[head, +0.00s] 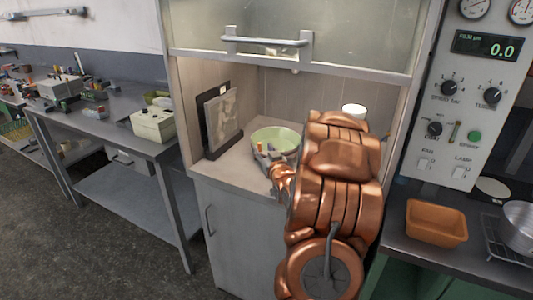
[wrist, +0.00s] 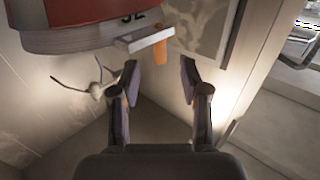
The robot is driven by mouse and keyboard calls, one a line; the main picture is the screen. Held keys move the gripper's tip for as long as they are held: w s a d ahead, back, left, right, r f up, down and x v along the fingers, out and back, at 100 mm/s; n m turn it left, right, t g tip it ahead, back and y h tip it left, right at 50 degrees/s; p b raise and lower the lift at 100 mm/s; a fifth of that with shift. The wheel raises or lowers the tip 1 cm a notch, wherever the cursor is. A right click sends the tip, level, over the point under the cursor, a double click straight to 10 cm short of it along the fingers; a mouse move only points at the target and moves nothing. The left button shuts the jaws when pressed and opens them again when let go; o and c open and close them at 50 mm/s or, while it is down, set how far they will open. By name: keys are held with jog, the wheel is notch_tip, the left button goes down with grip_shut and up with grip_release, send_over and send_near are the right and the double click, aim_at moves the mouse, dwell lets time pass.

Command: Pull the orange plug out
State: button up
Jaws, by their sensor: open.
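The orange plug (wrist: 160,49) shows in the wrist view as a short orange piece at the end of a flat grey bar (wrist: 140,39). The bar sticks out below a red and grey rounded body (wrist: 85,38) with dark digits on it. My gripper (wrist: 160,82) is open, its two dark fingers apart. The plug lies beyond the fingertips, roughly in line with the gap, with nothing held. In the head view my gripper (head: 265,160) reaches into the cabinet beside a pale green bowl (head: 277,138). A small orange spot (head: 260,146) shows there. My arm hides part of the shelf.
A dark upright panel and grey slab (head: 222,120) stand left of the bowl. A raised glass sash with a handle (head: 265,40) hangs above. A white lidded container (head: 354,110) stands at the back right. An orange-brown tray (head: 436,222) sits on the right bench.

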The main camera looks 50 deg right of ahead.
aim_at(260, 145)
jog(key=shift+p+x, duration=0.6)
jog(key=shift+x, duration=1.7)
grip_shut()
